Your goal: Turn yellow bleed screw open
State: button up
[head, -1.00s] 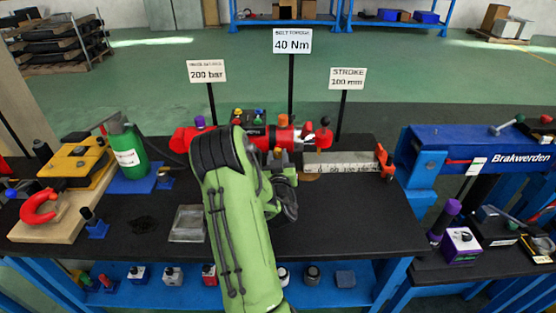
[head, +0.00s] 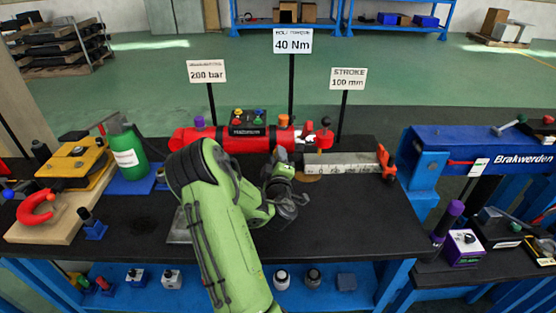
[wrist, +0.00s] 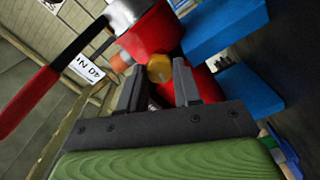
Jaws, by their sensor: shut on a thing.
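The yellow bleed screw (wrist: 159,68) shows in the wrist view as a small round yellow head, low on a red body (wrist: 150,35). My gripper (wrist: 157,82) has one finger on each side of it and is shut on it; the exact contact is hard to see. In the head view, the red cylinder (head: 240,144) lies across the back of the bench, and my arm reaches to its right end. The fingertips and the screw cannot be made out clearly there.
A red-handled lever (wrist: 35,95) and an orange cap (wrist: 120,62) are close to my fingers. Blue supports (wrist: 225,35) stand on the other side. A ruler (head: 340,162) and sign posts (head: 291,85) are nearby. The bench (head: 360,215) front right is clear.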

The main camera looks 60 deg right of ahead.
jog(key=n, duration=0.4)
jog(key=shift+f, duration=0.1)
dwell(0.4)
jog(key=o, duration=1.1)
jog(key=shift+c, duration=0.2)
jog(key=shift+w, duration=0.1)
